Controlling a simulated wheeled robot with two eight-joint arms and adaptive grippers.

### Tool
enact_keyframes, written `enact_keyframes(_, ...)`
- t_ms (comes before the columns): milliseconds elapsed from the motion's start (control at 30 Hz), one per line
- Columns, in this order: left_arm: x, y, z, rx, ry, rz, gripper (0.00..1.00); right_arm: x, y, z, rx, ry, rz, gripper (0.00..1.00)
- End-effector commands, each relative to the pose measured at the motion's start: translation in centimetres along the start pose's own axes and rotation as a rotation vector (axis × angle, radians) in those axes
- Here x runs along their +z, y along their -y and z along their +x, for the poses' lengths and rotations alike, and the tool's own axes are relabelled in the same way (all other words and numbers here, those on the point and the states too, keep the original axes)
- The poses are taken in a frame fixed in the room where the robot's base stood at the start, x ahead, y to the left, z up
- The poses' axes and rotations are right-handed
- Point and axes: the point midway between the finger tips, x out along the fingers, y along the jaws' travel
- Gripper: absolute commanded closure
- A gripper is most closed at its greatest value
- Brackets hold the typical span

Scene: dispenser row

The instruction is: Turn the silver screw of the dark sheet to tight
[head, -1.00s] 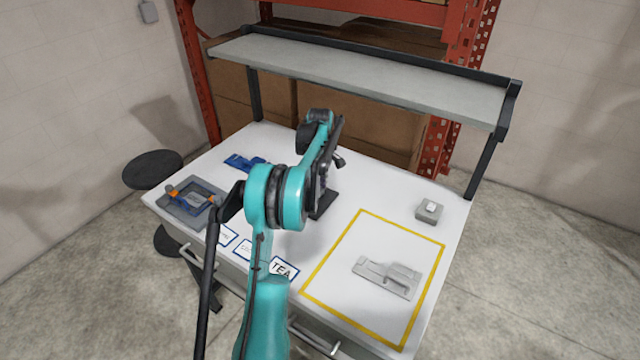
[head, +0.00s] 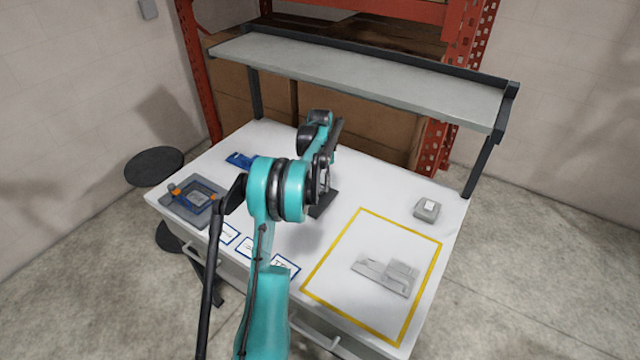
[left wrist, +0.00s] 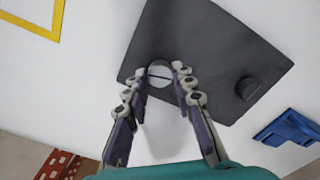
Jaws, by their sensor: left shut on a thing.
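The dark sheet (left wrist: 205,45) lies on the white table in the left wrist view. It shows partly beyond my arm in the head view (head: 323,206). The silver screw (left wrist: 159,74) is a round slotted head near one side of the sheet, its slot running roughly across the picture. A black knob (left wrist: 248,88) is at the sheet's other side. My left gripper (left wrist: 160,79) has its two fingers on either side of the screw and is shut on it. In the head view my left arm hides the screw. My right gripper is not in view.
A grey tray with orange and blue parts (head: 192,199) is at the table's left. A blue piece (head: 239,160) lies behind it. Labelled cards (head: 284,267) line the front edge. A yellow outline (head: 318,262) holds a grey fixture (head: 386,275); a small grey box (head: 427,209) stands behind.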

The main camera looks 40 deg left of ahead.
Motion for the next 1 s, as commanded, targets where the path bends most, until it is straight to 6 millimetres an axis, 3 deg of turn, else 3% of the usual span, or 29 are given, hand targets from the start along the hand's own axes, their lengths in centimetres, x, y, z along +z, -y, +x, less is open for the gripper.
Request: enact_keyframes(1000, -0.12, 0.08, -0.19, -0.002, -0.003, 0.964, 1.0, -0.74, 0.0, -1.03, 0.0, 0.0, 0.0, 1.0)
